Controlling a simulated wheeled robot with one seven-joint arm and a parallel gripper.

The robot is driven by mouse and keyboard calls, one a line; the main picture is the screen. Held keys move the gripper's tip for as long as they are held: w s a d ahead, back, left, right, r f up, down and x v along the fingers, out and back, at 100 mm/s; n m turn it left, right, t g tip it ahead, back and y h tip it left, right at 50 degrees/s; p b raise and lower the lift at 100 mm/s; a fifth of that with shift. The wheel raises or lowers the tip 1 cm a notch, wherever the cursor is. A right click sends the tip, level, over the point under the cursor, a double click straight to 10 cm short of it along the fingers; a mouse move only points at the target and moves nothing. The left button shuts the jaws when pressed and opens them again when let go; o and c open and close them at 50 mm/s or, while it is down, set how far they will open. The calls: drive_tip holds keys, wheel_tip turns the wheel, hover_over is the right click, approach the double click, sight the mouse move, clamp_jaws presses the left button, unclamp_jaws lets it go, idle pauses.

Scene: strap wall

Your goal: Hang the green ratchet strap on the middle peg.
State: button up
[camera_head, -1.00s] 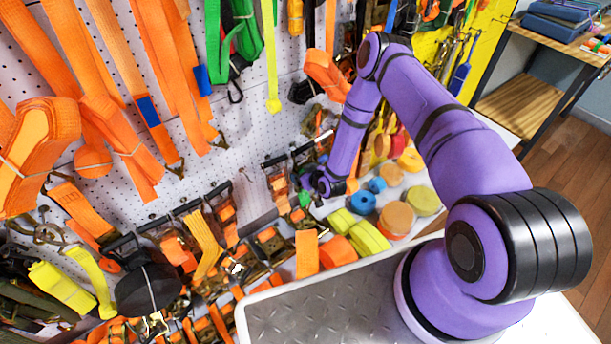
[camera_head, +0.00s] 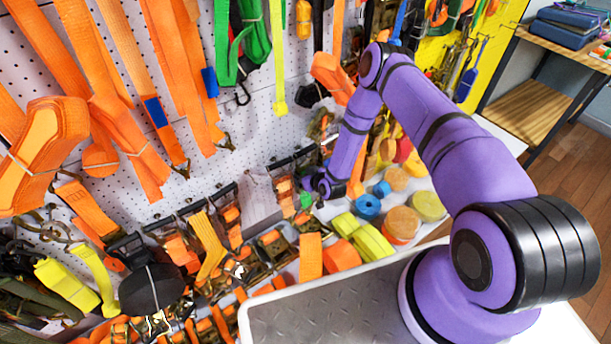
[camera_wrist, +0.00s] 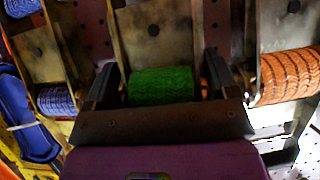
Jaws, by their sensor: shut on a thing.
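The green ratchet strap (camera_wrist: 165,86) shows in the wrist view as a short green roll below a worn metal ratchet frame (camera_wrist: 152,40). My gripper (camera_wrist: 162,80) has one dark finger on each side of it and is shut on it. In the head view my gripper (camera_head: 314,187) is low at the pegboard, by the right end of a row of hanging ratchets, with a small green patch (camera_head: 306,200) beside it. The middle peg cannot be made out, and I cannot tell whether the strap touches any peg.
In the wrist view a blue roll (camera_wrist: 56,99) is at left and an orange roll (camera_wrist: 287,76) close at right, both with metal frames. In the head view, strap rolls (camera_head: 402,222) lie right of my gripper, and orange straps (camera_head: 120,130) hang at left.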

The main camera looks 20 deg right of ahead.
idle(0.4)
drive_tip(key=o, duration=1.5)
drive_tip(key=shift+s, duration=0.1)
drive_tip(key=v, duration=1)
drive_tip(key=shift+s+r, duration=0.2)
drive_tip(key=shift+s, duration=0.05)
drive_tip(key=shift+d, duration=0.15)
